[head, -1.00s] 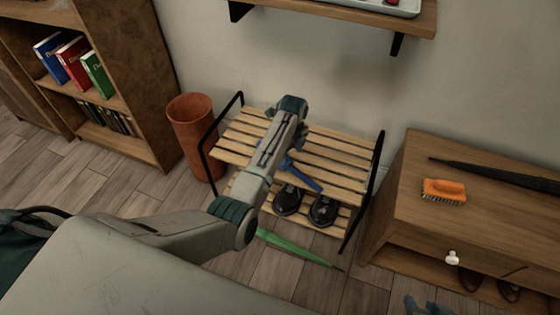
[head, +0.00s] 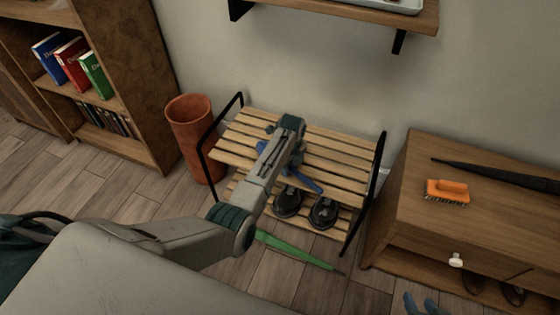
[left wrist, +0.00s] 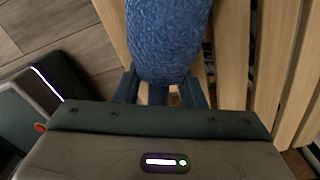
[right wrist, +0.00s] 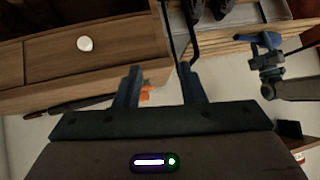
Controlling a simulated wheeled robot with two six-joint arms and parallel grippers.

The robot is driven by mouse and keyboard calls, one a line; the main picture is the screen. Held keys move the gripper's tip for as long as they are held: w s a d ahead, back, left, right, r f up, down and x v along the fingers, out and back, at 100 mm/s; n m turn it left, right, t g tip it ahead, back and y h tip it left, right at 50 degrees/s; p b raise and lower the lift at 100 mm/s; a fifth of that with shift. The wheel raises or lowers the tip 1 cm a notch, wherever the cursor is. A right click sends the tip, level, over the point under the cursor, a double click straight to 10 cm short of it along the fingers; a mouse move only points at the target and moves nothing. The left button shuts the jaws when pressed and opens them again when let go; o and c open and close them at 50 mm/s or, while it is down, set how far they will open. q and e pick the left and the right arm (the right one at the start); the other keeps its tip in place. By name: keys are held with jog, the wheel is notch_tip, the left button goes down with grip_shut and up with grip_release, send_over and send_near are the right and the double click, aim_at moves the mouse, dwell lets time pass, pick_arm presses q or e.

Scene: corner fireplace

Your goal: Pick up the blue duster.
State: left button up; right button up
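The blue duster (head: 304,181) lies slantwise on the upper slats of the shoe rack (head: 340,152). My left gripper (head: 296,152) is over its middle and hides part of it; its fingertips are hidden in the head view. In the left wrist view the duster's fuzzy blue head (left wrist: 168,38) fills the top middle, over the fingertips of my left gripper (left wrist: 162,88). The fingers stand apart on either side; contact cannot be told.
Black shoes (head: 323,211) stand on the rack's lower shelf. A green umbrella (head: 295,251) lies on the floor in front. A terracotta vase (head: 192,130) stands left of the rack. A wooden cabinet (head: 425,160) with an orange brush (head: 446,190) stands right. A wall shelf is above.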

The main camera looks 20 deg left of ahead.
pick_arm(q)
jog(key=c, duration=0.5)
jog(key=shift+r, duration=0.1)
